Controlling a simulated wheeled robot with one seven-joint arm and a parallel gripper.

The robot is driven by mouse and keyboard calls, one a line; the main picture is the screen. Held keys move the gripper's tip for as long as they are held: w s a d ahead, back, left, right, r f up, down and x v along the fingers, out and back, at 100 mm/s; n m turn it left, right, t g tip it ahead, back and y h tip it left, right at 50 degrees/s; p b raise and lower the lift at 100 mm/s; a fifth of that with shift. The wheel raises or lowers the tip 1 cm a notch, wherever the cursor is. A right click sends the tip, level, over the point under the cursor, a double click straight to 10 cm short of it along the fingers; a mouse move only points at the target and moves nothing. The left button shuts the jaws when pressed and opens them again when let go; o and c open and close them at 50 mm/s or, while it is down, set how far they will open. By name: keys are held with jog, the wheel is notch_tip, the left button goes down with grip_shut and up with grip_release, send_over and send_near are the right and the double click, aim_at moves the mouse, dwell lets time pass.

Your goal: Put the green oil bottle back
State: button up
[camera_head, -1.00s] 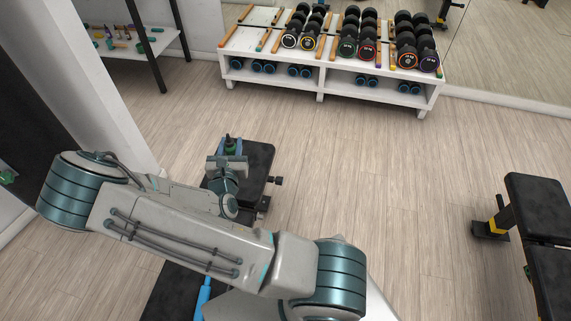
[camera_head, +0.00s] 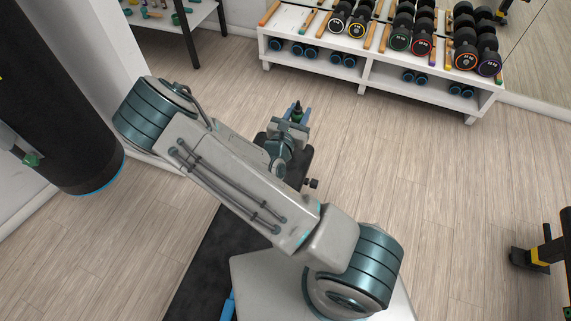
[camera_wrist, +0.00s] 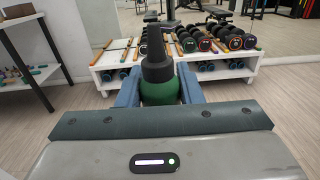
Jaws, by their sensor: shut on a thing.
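The green oil bottle (camera_wrist: 158,90) has a black cap and nozzle and stands about upright between the fingers in the wrist view. My gripper (camera_wrist: 160,91) is shut on it, with one blue finger on each side. In the head view, my gripper (camera_head: 297,113) is small, beyond my arm, with the dark bottle top (camera_head: 297,112) between its fingers. The bottle's lower part is hidden by my gripper in the wrist view. A shelf table (camera_head: 205,14) with several small bottles and items stands at the upper left; it also shows at the left of the wrist view (camera_wrist: 35,80).
A white dumbbell rack (camera_head: 370,75) stands along the back, below a mirror. A dark punching bag (camera_head: 60,130) hangs at the left. Another bench (camera_head: 545,252) is at the right edge. Wood floor (camera_head: 420,170) is clear between.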

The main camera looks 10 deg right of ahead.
jog(key=s+d+f+m+g+h+b, duration=0.35)
jog(key=s+d+m+g, duration=0.35)
jog(key=s+g, duration=0.3)
jog(key=s+d+f+m+g+h+b, duration=0.2)
jog(key=s+d+f+m+g+h, duration=0.15)
jog(key=s+d+m+g, duration=0.5)
jog(key=s+a+f+m+g+y+b, duration=0.4)
jog(key=s+a+f+m+g+y, duration=0.6)
jog(key=s+a+m+g+y, duration=0.65)
jog(key=w+a+f+m+t+y+b, duration=0.2)
jog(key=w+a+m+t+y, duration=0.1)
jog(key=w+m+t+y, duration=0.5)
jog(key=w+a+f+m+t+y+b, duration=0.1)
jog(key=w+a+m+t+y+b, duration=0.2)
jog(key=w+t+y, duration=0.55)
jog(key=w+d+r+m+t+h+b, duration=0.1)
jog(key=w+d+m+t+h, duration=0.2)
jog(key=w+d+m+t, duration=1)
jog(key=w+t, duration=0.2)
jog(key=t, duration=0.2)
jog(key=shift+w+d, duration=0.2)
jog(key=shift+w, duration=0.05)
